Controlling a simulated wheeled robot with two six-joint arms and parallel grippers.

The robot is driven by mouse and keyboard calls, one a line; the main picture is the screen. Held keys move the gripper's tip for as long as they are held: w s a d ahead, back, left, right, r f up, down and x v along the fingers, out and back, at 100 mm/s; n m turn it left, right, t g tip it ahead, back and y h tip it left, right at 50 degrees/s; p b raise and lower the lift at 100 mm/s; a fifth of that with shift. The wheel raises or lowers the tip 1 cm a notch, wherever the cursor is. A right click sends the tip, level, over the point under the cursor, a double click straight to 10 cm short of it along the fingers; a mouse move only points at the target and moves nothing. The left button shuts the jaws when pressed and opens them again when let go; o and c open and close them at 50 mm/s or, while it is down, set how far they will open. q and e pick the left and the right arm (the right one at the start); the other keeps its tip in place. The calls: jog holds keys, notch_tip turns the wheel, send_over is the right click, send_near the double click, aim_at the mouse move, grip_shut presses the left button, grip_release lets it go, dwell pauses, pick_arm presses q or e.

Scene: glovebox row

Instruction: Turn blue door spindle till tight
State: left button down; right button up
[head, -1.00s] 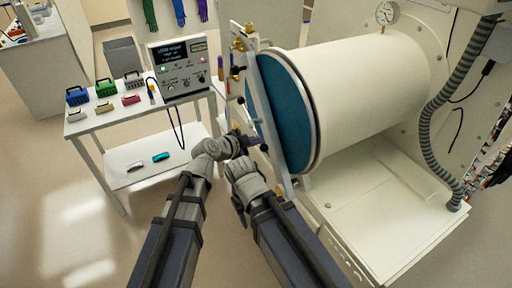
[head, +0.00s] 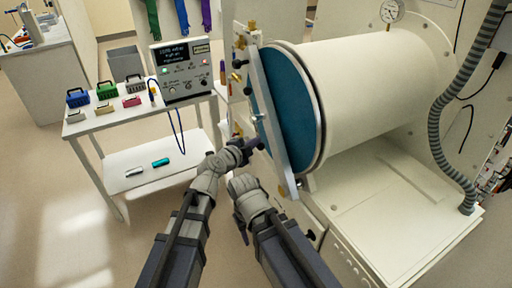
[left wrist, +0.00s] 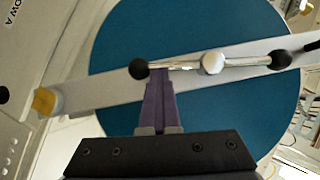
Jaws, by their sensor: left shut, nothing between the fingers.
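The blue door (head: 285,105) is the round end of the white chamber, with a pale bar across it. In the left wrist view the blue door (left wrist: 115,50) fills the background. Its spindle (left wrist: 212,62) has a silver hub and a thin cross handle with black knobs at both ends. My left gripper (left wrist: 160,75) is shut and empty, its purple fingertips at the handle beside the left knob; whether they touch it I cannot tell. In the head view my left gripper (head: 252,147) is at the door's lower left edge. My right gripper (head: 242,232) hangs low beside it, its fingers unclear.
A white cart (head: 105,125) at left carries small coloured boxes and a control box (head: 183,68). The white chamber (head: 370,85) extends right above a pale ledge (head: 380,205). A ribbed grey hose (head: 437,120) hangs at right. The floor at lower left is clear.

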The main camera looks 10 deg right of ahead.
pick_arm(q)
jog(key=w+a+f+b, duration=0.2)
jog(key=w, duration=0.3)
jog(key=shift+w+f, duration=0.25)
jog(key=shift+w, duration=0.05)
dwell(0.4)
jog(key=shift+w, duration=0.15)
dwell(0.4)
jog(key=shift+f, duration=0.1)
jog(key=s+a+f+b, duration=0.4)
jog(key=s+a, duration=0.1)
jog(key=s, duration=0.6)
jog(key=shift+a, duration=0.3)
